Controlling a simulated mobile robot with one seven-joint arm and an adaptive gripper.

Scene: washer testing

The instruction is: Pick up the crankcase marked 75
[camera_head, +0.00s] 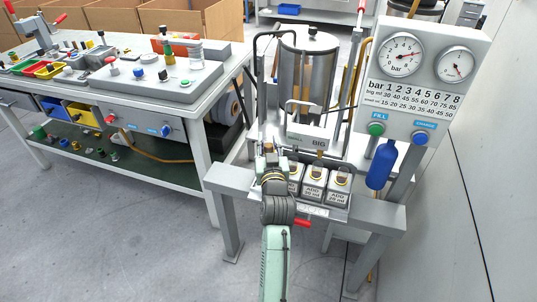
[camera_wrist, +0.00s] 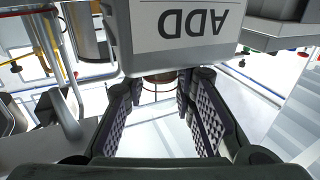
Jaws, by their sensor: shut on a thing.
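No crankcase marked 75 can be made out; the only 75 I read is in the printed scale on the gauge panel (camera_head: 415,85). My gripper (camera_head: 270,150) is at the left end of a row of grey blocks labelled ADD (camera_head: 313,184), on the metal stand. My arm hides most of the leftmost block in the head view, and the piece's mark is not visible.
A blue bottle (camera_head: 381,165) hangs below the gauges at right. A workbench (camera_head: 215,100) with bins and knobs is at left. Open floor lies in front left.

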